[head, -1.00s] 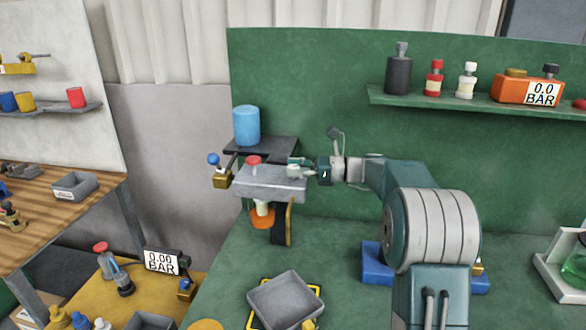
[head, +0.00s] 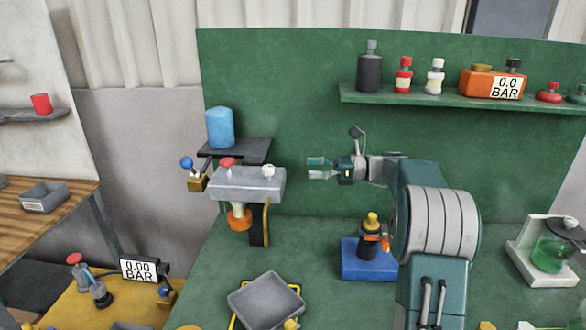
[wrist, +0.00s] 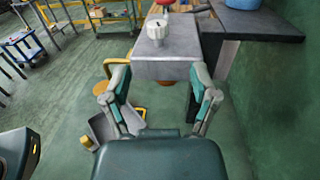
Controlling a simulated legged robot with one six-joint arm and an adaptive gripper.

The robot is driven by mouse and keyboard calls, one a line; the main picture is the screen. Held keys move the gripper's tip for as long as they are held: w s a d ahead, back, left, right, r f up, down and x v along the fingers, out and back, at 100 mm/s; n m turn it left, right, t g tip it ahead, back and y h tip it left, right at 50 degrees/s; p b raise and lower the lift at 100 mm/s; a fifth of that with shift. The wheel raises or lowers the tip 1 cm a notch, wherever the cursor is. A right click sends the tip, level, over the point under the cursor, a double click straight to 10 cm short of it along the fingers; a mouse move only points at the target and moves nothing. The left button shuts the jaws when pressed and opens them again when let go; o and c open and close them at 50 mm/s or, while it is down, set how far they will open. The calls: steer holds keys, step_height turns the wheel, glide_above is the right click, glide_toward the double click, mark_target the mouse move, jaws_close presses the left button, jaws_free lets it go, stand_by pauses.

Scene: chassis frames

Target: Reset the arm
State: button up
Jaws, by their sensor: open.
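My gripper (head: 318,168) is open and empty in the head view. It points left, in front of the green back panel, and a gap separates it from the grey block of the fixture (head: 247,184). The block carries a red knob (head: 228,163) and a white knob (head: 268,171) on top. In the wrist view my gripper (wrist: 161,88) has its two fingers spread apart. The grey block (wrist: 170,62) with the white knob (wrist: 157,29) lies beyond the fingertips, and nothing is between the fingers.
A grey tray (head: 266,301) lies on the green bench below. A black bottle with a yellow cap (head: 370,245) stands on a blue block (head: 352,262) near my arm. A shelf (head: 440,102) with bottles runs along the panel.

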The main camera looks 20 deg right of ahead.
steer(key=shift+s+d, duration=0.15)
steer(key=shift+d, duration=0.4)
steer(key=s+a+n+g+h, duration=0.3)
steer(key=s+a+n+h, duration=0.5)
steer(key=s+a, duration=0.65)
steer(key=s+d+f+n+t+h, duration=0.1)
steer(key=s+f+n+h, duration=0.2)
steer(key=s+n, duration=0.3)
steer(key=s+d+f+n+t+h, duration=0.1)
steer(key=s+f+n+h, duration=0.3)
steer(key=s, duration=0.9)
steer(key=n+t+h, duration=0.1)
steer(key=n+h, duration=0.1)
steer(key=n, duration=0.1)
steer(key=shift+s+d+f, duration=0.2)
steer(key=shift+d, duration=0.2)
